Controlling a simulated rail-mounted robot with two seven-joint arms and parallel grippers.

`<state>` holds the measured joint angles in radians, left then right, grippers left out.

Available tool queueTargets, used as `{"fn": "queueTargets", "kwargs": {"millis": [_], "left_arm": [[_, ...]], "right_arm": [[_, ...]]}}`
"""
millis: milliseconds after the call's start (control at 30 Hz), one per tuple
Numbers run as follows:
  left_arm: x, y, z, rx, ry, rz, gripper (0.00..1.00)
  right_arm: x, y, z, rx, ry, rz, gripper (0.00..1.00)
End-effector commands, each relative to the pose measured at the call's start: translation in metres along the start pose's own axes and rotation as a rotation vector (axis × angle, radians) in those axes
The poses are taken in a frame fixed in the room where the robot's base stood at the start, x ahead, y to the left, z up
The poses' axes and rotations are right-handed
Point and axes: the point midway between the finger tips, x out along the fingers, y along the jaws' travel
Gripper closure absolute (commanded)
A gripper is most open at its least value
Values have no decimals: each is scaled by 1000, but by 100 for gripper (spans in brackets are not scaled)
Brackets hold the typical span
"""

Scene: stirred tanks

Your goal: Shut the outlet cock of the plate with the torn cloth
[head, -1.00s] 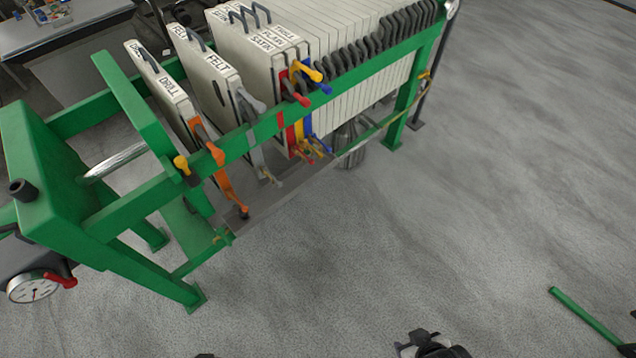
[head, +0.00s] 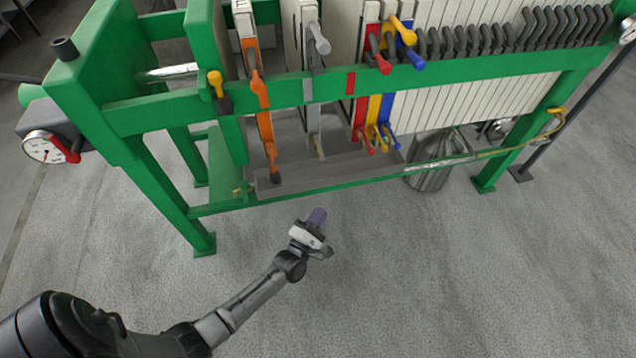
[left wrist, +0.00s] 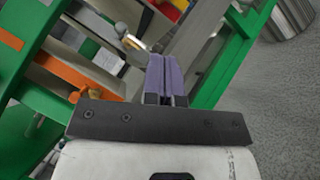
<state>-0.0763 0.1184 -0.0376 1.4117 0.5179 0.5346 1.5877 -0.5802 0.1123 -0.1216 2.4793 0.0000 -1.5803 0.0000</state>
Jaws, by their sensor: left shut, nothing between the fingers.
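A green-framed plate press holds pale plates with coloured strips and levers on the near side. An orange strip (head: 264,130) hangs at the left, a grey one (head: 312,118) beside it. Red (head: 359,112), yellow (head: 372,108) and blue (head: 385,105) strips hang close together further right, with small cock levers at their lower ends. I cannot make out a torn cloth. My left gripper (head: 318,216) is shut and empty, apart from the press, in front of its lower rail. In the left wrist view its purple fingers (left wrist: 164,78) point toward the strips. My right gripper is out of view.
The green upper rail (head: 300,92) and thin lower rail (head: 330,184) run across the front, with a grey drip tray (head: 300,180) between. A metal bucket (head: 430,172) stands under the right part. A pressure gauge (head: 44,148) is at the left. The near floor is clear.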

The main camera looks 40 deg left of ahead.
Motion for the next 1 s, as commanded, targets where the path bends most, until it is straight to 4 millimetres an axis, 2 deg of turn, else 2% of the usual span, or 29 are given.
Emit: {"fn": "queueTargets", "kwargs": {"millis": [33,200,467,633,1000], "left_arm": [[0,-11,-16,-68,23,67,100],[-1,-13,-45,-247,63,254,100],[0,-9,-62,-347,73,379,100],[21,0,-67,-353,72,389,100],[84,23,-76,-352,72,386,100]], "right_arm": [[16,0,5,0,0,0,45],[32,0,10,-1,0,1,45],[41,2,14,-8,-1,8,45],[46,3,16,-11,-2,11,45],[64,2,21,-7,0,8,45]]}}
